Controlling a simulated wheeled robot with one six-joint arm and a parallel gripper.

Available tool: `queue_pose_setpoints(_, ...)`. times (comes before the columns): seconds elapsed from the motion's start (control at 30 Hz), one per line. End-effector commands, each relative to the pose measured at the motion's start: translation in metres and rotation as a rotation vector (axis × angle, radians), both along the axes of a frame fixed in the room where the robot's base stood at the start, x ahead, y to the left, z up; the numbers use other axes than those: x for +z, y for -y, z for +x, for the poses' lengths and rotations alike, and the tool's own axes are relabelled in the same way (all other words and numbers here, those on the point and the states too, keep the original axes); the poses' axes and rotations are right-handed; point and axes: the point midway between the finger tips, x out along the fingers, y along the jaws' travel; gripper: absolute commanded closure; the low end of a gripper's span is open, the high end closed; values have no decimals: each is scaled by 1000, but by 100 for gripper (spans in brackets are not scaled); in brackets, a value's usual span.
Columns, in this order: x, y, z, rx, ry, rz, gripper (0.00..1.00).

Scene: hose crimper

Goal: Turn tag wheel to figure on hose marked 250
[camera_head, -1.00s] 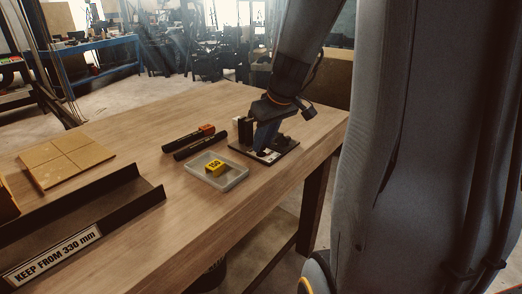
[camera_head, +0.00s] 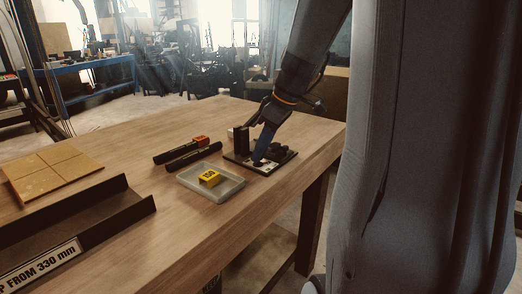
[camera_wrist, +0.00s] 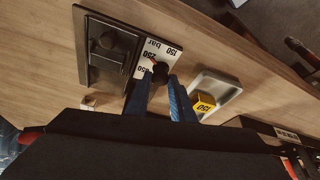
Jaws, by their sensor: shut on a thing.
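The tag wheel is a small black knob (camera_wrist: 160,72) on a white dial plate (camera_wrist: 171,62) printed "150", "bar", "250" and a further figure I cannot read surely. My gripper (camera_wrist: 160,85), with blue fingers, is shut on the knob, one finger on each side. In the head view my gripper (camera_head: 261,157) reaches down to the device's dark base (camera_head: 282,163). Which figure the wheel points at is not clear. Two black hoses (camera_head: 193,156) lie left of the device; the farther one carries an orange tag (camera_head: 201,141) with no readable figure.
A clear tray (camera_head: 228,190) holding a yellow "150" tag (camera_head: 209,178) stands just in front of the device. A dark channel (camera_head: 80,222) labelled "330 mm" and a tan tiled board (camera_head: 50,172) lie at left. The table's right edge is close to the device.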

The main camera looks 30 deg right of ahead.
Motion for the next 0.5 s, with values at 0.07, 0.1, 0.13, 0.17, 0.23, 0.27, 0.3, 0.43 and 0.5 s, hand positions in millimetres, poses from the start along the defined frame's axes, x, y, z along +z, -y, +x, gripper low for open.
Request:
queue_pose_setpoints(0.07,0,0,0,1,-1,0,100)
queue_pose_setpoints(0.1,0,0,0,1,-1,0,100)
queue_pose_setpoints(0.13,0,0,0,0,-1,0,100)
queue_pose_setpoints(0.17,0,0,0,0,-1,0,100)
queue_pose_setpoints(0.23,0,0,0,0,-1,-1,100)
queue_pose_setpoints(0.27,0,0,-1,0,-1,-1,100)
queue_pose_setpoints(0.3,0,0,-1,0,-1,-1,75)
queue_pose_setpoints(0.43,0,0,0,-1,-1,0,60)
queue_pose_setpoints(0.5,0,0,0,-1,-1,0,60)
